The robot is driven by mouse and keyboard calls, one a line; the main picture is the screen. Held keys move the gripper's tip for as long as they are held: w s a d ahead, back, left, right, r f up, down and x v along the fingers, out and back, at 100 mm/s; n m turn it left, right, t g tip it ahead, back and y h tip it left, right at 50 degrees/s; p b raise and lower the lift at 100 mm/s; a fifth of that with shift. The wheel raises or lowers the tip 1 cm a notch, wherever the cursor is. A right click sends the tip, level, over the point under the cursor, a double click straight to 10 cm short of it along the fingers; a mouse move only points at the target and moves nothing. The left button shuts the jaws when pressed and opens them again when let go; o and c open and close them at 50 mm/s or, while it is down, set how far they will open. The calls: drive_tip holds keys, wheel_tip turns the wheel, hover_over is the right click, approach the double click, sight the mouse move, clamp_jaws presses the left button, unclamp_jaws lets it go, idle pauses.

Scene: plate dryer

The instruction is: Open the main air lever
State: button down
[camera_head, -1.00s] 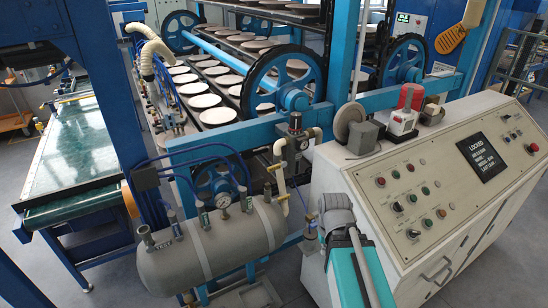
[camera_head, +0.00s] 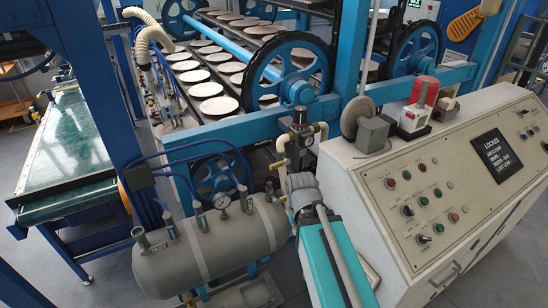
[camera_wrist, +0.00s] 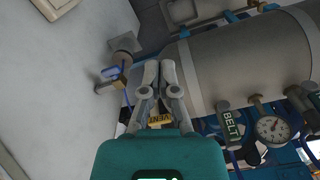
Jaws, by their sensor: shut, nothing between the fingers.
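My gripper (camera_wrist: 159,70) shows in the wrist view with its two fingers together and nothing between them. A small valve with a blue lever (camera_wrist: 109,72) and brass body sits left of the fingertips, apart from them, by a round grey fitting; I see no label naming it as main air. The grey air tank (camera_wrist: 240,65) lies right of the fingers. In the head view the tank (camera_head: 205,250) stands left of my arm, and my arm hides the fingers and the blue lever.
A BELT-tagged valve (camera_wrist: 230,122) and a pressure gauge (camera_wrist: 272,128) sit along the tank. The control console (camera_head: 345,180), its screen reading LOCKED, stands close on the right. The plate rack (camera_head: 215,105) is behind, and a green conveyor (camera_head: 68,150) is at left.

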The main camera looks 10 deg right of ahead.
drive_tip(key=shift+w+a, duration=0.1)
drive_tip(key=shift+a, duration=0.1)
wheel_tip(320, 180, up, 19)
drive_tip(key=n+p, duration=0.4)
drive_tip(key=p, duration=1.5)
hover_over(280, 164)
drive_tip(key=a, duration=0.2)
drive_tip(key=shift+w, duration=0.1)
drive_tip(key=shift+f, duration=0.2)
wheel_tip(280, 164, down, 14)
drive_tip(key=b, duration=1.4)
drive_tip(key=shift+d+r, duration=0.1)
drive_tip(key=shift+r, duration=0.05)
